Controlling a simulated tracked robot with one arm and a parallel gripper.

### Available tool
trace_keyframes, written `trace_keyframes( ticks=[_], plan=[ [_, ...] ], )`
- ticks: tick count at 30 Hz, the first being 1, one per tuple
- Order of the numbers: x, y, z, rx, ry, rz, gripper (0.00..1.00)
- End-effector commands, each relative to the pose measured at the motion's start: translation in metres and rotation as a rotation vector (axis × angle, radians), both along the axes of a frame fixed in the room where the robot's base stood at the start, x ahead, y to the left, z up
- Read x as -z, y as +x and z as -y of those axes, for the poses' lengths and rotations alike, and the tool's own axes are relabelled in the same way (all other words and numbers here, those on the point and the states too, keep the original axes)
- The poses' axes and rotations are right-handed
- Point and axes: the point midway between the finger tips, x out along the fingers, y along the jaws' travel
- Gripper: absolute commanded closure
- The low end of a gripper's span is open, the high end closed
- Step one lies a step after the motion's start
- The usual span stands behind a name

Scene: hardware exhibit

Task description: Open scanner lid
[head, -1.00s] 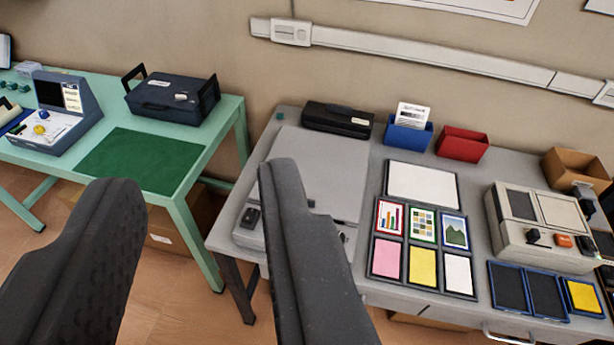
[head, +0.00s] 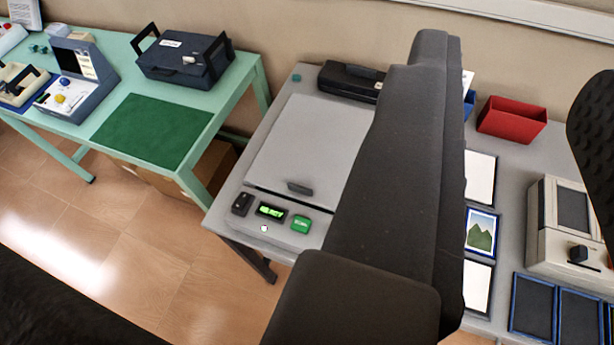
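The scanner (head: 290,226) is a flat grey unit on the grey table, left of my gripper. Its lid (head: 308,145) is a pale grey panel lying flat and shut, with a small dark handle (head: 300,188) at its near edge. The front panel has a dark switch, a display with green lettering (head: 271,211) and a green button (head: 301,224). My gripper (head: 508,65) is open and empty. One finger stands large in mid-picture and hides the lid's right side; the other is cut off at the right edge. Both are apart from the handle in the picture.
A black device (head: 350,82) lies behind the lid. A red bin (head: 512,120), a picture card (head: 481,232) and a beige machine (head: 565,235) are to the right. A green table (head: 232,85) with a dark case (head: 185,58) stands left, across a floor gap.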

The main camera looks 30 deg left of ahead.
Motion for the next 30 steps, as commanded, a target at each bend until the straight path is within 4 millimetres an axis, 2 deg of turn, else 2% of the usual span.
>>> trace_keyframes(
  ticks=[4,7,9,10,12,22,30],
  plan=[
    [0.000,0.002,-0.001,-0.002,-0.004,-0.004,0.69],
    [0.002,0.010,-0.003,-0.013,-0.023,-0.025,0.69],
    [0.008,0.023,-0.007,-0.030,-0.050,-0.059,0.69],
    [0.012,0.029,-0.001,-0.041,-0.066,-0.079,0.69],
    [0.017,0.045,-0.002,-0.067,-0.107,-0.122,0.69],
    [0.073,0.124,-0.038,-0.245,-0.341,-0.370,0.69],
    [0.132,0.174,-0.072,-0.432,-0.526,-0.559,0.69]
  ],
)
